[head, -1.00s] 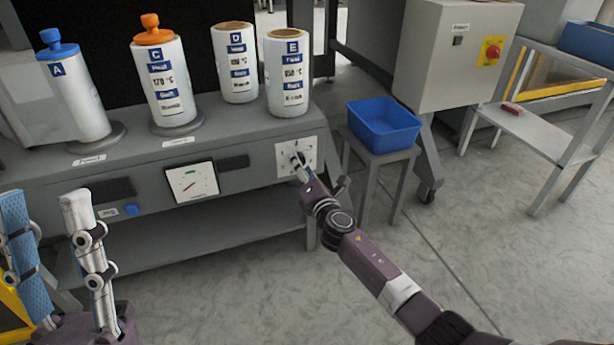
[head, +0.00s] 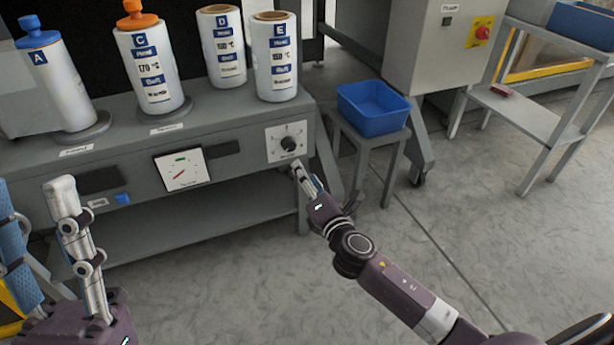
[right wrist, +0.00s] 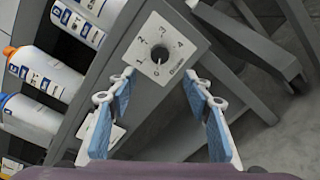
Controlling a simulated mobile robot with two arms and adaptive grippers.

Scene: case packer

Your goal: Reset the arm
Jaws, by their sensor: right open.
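My right gripper (head: 299,175) is just in front of and below the black knob (head: 289,144) on a white dial plate (head: 274,156) at the front of the grey bench. In the right wrist view my right gripper (right wrist: 153,92) has its blue-padded fingers spread with nothing between them. The knob (right wrist: 160,54) with its numbered plate lies beyond the fingertips, apart from them. My left gripper (head: 34,200) is at the lower left in the head view, its fingers apart and empty; one finger is partly cut off by the picture edge.
The grey bench (head: 222,118) carries rolls A (head: 58,88), C (head: 150,68), D (head: 222,52) and E (head: 276,60). A gauge (head: 181,169) is on its front. A blue bin (head: 372,108) stands on a small stand to the right. Open floor (head: 480,220) lies to the right.

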